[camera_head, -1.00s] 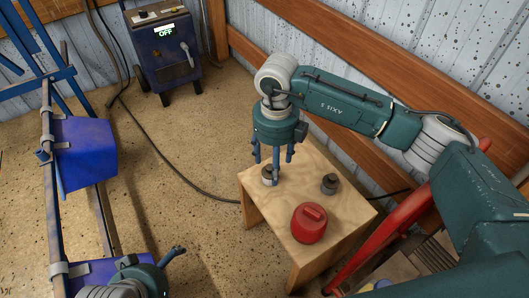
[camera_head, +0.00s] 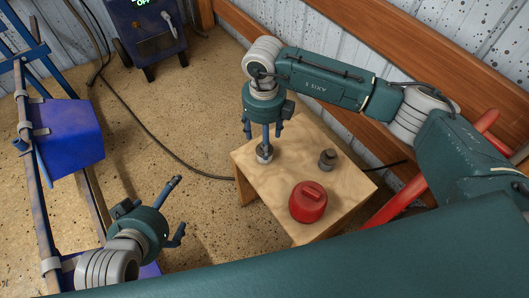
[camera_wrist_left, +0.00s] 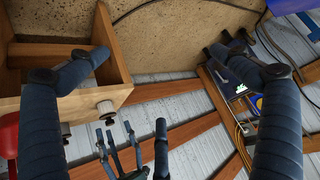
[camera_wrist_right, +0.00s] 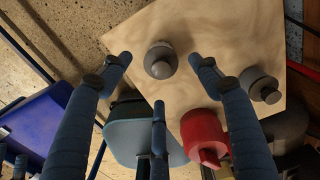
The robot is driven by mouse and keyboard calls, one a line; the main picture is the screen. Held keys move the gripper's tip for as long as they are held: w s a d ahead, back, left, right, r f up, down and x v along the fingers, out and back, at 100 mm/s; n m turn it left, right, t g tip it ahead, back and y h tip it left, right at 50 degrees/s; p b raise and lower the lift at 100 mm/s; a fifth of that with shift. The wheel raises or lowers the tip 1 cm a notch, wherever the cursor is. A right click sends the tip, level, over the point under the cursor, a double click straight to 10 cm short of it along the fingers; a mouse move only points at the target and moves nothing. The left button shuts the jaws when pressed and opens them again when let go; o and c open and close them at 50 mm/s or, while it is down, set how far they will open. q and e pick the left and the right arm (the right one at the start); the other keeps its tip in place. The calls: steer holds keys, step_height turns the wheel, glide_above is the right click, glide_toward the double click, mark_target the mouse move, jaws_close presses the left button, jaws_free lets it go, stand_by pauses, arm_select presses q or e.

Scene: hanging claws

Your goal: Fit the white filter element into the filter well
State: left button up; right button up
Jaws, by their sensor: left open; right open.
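In the right wrist view the piece (camera_wrist_right: 160,60) sits between the spread fingertips, with gaps on both sides. A similar, darker grey piece (camera_head: 328,159) stands apart to its right. I cannot tell which thing is the filter well. My left gripper (camera_head: 178,210) is open and empty over the floor, left of the table.
A red canister (camera_head: 308,202) stands at the table's front; the table's bare top (camera_head: 285,170) is otherwise clear. A blue frame with blue bins (camera_head: 75,135) stands at left. A dark blue machine (camera_head: 150,35) with a cable stands behind. Wooden rails run along the wall.

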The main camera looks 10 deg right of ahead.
mark_target(258, 149)
step_height(258, 149, down, 4)
steer(key=shift+w+d+r+b, duration=0.1)
steer(key=shift+b, duration=0.35)
steer(key=shift+f, duration=0.2)
arm_select(q)
steer(key=w+d+r+t, duration=0.2)
steer(key=w+r+t, duration=0.1)
steer(key=w+r, duration=0.1)
steer(key=shift+w+r+h, duration=0.3)
steer(key=shift+w+r, duration=0.1)
steer(key=shift+w, duration=0.1)
arm_select(e)
steer(key=c, duration=1.2)
